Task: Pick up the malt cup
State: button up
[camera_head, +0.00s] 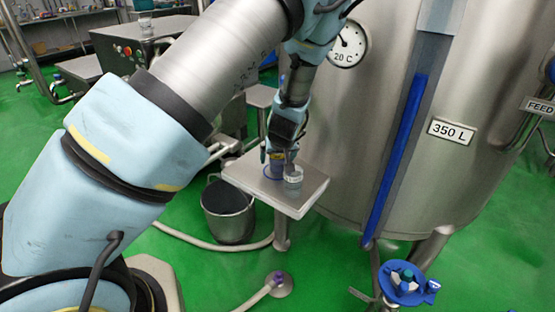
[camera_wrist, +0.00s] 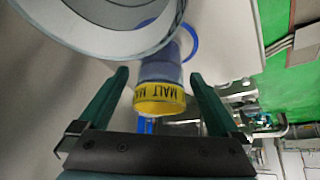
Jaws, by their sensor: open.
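The malt cup (camera_wrist: 160,96) has a yellow band with the word MALT and a bluish body. In the wrist view it shows between the two green fingers of my open gripper (camera_wrist: 159,76), with gaps on both sides. In the head view my gripper (camera_head: 284,148) reaches down over the small metal table, and the malt cup (camera_head: 275,169) stands there, partly hidden behind the fingers and another cup. I cannot tell how deep the cup sits between the fingers.
A grey, clear-looking cup (camera_head: 293,180) stands close beside the malt cup; its large rim (camera_wrist: 110,45) fills the wrist view's upper left. The small table (camera_head: 305,197) has bare room in front. A steel tank (camera_head: 345,130) stands close right. A bucket (camera_head: 229,215) is below left.

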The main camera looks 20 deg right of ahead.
jog(key=shift+w+f, duration=0.25)
jog(key=shift+f, duration=0.15)
grip_shut()
dwell(0.6)
